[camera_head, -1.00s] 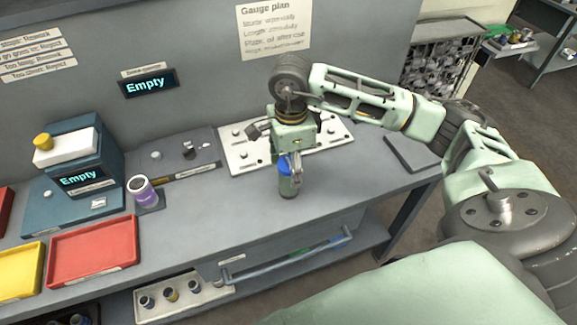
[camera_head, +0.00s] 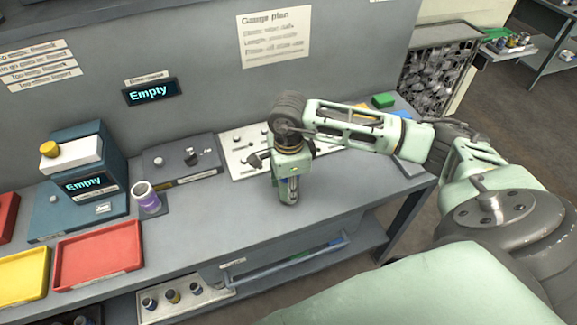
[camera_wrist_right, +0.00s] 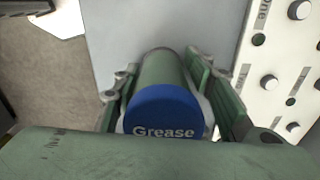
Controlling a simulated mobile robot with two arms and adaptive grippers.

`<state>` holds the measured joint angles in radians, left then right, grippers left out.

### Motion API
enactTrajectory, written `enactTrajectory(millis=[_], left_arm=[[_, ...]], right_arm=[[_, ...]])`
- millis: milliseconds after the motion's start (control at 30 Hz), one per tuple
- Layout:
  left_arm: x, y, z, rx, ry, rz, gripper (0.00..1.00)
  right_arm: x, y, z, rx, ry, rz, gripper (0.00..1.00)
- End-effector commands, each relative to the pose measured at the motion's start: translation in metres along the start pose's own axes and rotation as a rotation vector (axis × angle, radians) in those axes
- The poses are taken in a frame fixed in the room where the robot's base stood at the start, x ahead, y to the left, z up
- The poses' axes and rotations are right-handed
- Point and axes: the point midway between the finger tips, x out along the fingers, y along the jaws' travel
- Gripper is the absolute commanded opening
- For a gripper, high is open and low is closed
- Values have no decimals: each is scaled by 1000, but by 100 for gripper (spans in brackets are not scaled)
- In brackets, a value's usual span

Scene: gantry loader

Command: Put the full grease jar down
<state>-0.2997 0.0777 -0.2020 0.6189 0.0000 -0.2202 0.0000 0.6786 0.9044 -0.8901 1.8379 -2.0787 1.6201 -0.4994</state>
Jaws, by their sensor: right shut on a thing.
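My right gripper (camera_head: 288,196) is low over the grey bench top, near its front edge. It is shut on the grease jar, a green cylinder with a blue lid reading "Grease". In the right wrist view the jar (camera_wrist_right: 166,112) stands between the two fingers (camera_wrist_right: 172,100). In the head view the gripper hides most of the jar. I cannot tell whether its base touches the bench top (camera_head: 215,225). My left gripper is not in view.
A white pegged board (camera_head: 240,150) lies just behind the gripper. A purple-labelled jar (camera_head: 147,198) stands to the left, beside a blue "Empty" device (camera_head: 85,180). Red (camera_head: 98,252) and yellow (camera_head: 22,275) trays lie farther left. The bench between the purple-labelled jar and gripper is clear.

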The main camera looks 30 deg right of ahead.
Motion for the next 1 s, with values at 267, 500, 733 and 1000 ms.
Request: enactTrajectory(millis=[267,500,733,1000], left_arm=[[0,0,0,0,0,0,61],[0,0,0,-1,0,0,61],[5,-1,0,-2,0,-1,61],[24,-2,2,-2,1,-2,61]], right_arm=[[0,0,0,0,0,1,8],[-1,0,0,0,-1,-1,0],[-9,-1,0,0,-2,-3,0],[-47,13,-9,-2,1,-4,0]])
